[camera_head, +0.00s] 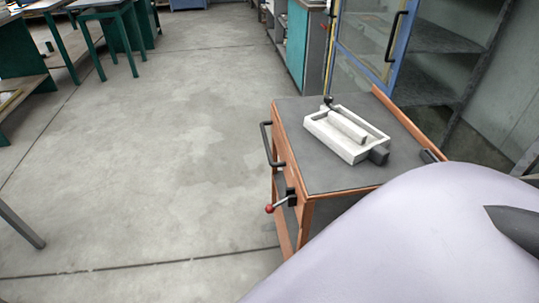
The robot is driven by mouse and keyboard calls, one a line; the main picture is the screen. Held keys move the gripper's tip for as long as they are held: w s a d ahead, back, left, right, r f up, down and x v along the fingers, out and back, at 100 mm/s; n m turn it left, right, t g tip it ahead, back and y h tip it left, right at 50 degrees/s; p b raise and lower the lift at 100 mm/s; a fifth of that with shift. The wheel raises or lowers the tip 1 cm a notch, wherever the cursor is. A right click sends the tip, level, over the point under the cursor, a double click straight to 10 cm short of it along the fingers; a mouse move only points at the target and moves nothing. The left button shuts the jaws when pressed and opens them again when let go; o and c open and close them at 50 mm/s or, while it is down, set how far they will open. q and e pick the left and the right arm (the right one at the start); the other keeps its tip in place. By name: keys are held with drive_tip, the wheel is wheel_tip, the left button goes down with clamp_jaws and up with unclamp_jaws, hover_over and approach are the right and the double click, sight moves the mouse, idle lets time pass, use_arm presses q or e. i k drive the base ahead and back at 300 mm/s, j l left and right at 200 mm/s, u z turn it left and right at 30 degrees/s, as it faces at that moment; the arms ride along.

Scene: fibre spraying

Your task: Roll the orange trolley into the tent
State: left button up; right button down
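The orange trolley (307,213) stands right of the middle, with an orange frame, a dark grey top and a lower shelf partly hidden. A dark handle (268,145) sticks out from its left side, and a red-knobbed lever (281,203) sits at its near corner. A white tray (345,143) with a white roller-like bar lies on the top. A large pale rounded part, apparently mine, covers the lower right and hides the trolley's near right part. Neither gripper is in view. I cannot make out a tent.
A blue-framed cabinet door (375,68) with a black handle stands behind the trolley, beside dark shelves (430,85). Teal-legged tables (130,42) stand at the upper left. A grey leg (20,227) shows at the left edge. The concrete floor (170,150) left of the trolley is clear.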

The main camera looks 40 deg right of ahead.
sight(322, 186)
drive_tip(key=i+j+z, duration=0.1)
drive_tip(key=z, duration=0.3)
drive_tip(key=i+j+z, duration=0.1)
drive_tip(key=z, duration=1.05)
drive_tip(key=i+j+z, duration=0.1)
drive_tip(key=i+z, duration=0.25)
drive_tip(key=i+j+z, duration=0.2)
drive_tip(key=i+z, duration=0.2)
